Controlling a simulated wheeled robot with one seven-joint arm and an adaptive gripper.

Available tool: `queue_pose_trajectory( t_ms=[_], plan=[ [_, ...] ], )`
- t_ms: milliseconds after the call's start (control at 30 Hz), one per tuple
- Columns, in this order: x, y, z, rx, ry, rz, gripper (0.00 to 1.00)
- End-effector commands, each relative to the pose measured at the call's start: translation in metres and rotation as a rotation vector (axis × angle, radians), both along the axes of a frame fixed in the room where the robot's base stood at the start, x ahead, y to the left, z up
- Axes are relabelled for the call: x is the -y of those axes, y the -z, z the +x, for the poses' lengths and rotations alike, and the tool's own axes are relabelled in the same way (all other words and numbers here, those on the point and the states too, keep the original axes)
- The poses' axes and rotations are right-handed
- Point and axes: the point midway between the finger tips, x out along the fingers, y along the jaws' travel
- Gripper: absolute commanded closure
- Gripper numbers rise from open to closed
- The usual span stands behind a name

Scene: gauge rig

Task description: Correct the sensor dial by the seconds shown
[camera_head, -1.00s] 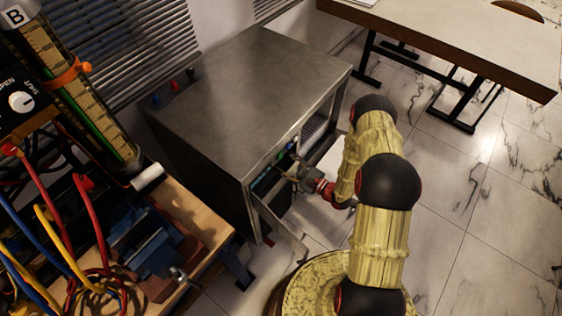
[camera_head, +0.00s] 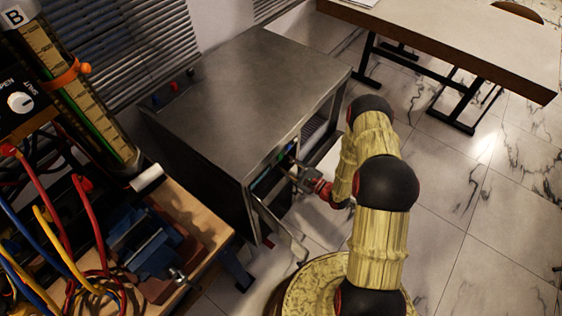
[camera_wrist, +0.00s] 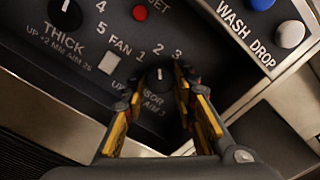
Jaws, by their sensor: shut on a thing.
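The sensor dial (camera_wrist: 158,76) is a small dark knob with a light pointer mark, in the middle of the wrist view. It sits on a dark panel (camera_wrist: 60,75), under the numbers 1, 2 and 3. Its label is partly hidden by my gripper; "SOR" and "AIM 3" can be read. My gripper (camera_wrist: 159,88) has its yellow-padded fingers on either side of the dial and is shut on it. In the head view my gripper (camera_head: 297,172) reaches into the open front of the metal cabinet (camera_head: 250,85), and the dial cannot be made out there.
The thick dial (camera_wrist: 65,14), a fan dial label, a red button (camera_wrist: 140,13) and the wash and drop buttons (camera_wrist: 290,34) surround the dial. A cabinet flap (camera_head: 280,232) hangs open below my gripper. A workbench with a blue vise (camera_head: 150,250) stands left.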

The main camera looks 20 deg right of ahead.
Motion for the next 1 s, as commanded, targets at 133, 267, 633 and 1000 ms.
queue_pose_trajectory(
  t_ms=[133, 267, 633, 1000],
  plan=[
    [0.0001, -0.0001, 0.0000, 0.000, 0.000, 0.000, 0.95],
    [0.0001, -0.0001, 0.0000, -0.001, 0.000, 0.001, 0.98],
    [0.0003, -0.0003, 0.0001, -0.062, -0.001, 0.085, 0.98],
    [0.0004, -0.0005, 0.0002, -0.248, 0.000, 0.340, 0.98]
  ],
)
